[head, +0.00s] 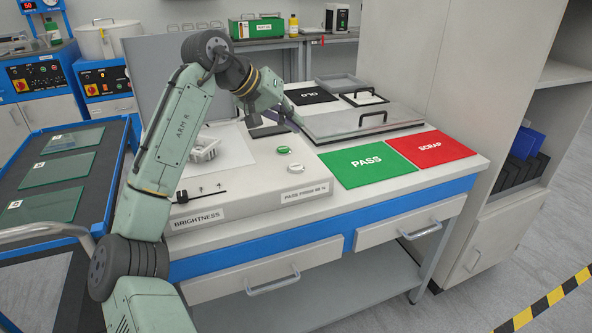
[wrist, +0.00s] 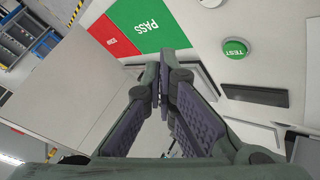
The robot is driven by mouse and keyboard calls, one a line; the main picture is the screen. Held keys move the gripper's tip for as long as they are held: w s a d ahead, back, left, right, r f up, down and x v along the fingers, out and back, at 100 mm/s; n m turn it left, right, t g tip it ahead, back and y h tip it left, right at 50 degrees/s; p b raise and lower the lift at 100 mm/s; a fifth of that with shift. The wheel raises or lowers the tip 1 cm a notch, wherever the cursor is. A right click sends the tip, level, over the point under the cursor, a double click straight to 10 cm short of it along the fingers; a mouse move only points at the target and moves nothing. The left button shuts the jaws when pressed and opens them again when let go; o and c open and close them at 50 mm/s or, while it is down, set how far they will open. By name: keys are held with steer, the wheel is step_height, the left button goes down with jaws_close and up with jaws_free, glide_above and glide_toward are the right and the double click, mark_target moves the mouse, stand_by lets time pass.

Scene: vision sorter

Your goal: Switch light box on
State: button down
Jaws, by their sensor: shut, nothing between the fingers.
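The light box (head: 255,190) is a pale, low box on the bench, with a white panel and a front label reading "BRIGHTNESS". A slider with a black knob (head: 183,197) sits at its left front. In the wrist view the green button (wrist: 236,48) reads "TEST", and the white one (wrist: 211,2) is cut by the top edge. My gripper (head: 297,122) hangs over the box's back right, behind both buttons. Its fingers (wrist: 163,62) are together and empty.
A green PASS mat (head: 367,166) and a red SCRAP mat (head: 431,151) lie right of the box. A metal lid (head: 340,127) with a black handle lies behind them. A pale part (head: 202,149) stands on the white panel. A blue cart (head: 107,190) is at left.

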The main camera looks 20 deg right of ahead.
steer(key=b, duration=0.5)
glide_above(293, 165)
step_height(293, 165, down, 6)
steer(key=shift+w+r, duration=0.1)
steer(key=shift+r, duration=0.1)
steer(key=shift+f, duration=0.9)
steer(key=shift+f, duration=0.1)
steer(key=shift+f, duration=0.3)
steer(key=shift+f, duration=0.45)
stand_by(0.7)
steer(key=shift+r+p, duration=0.85)
steer(key=shift+p, duration=0.35)
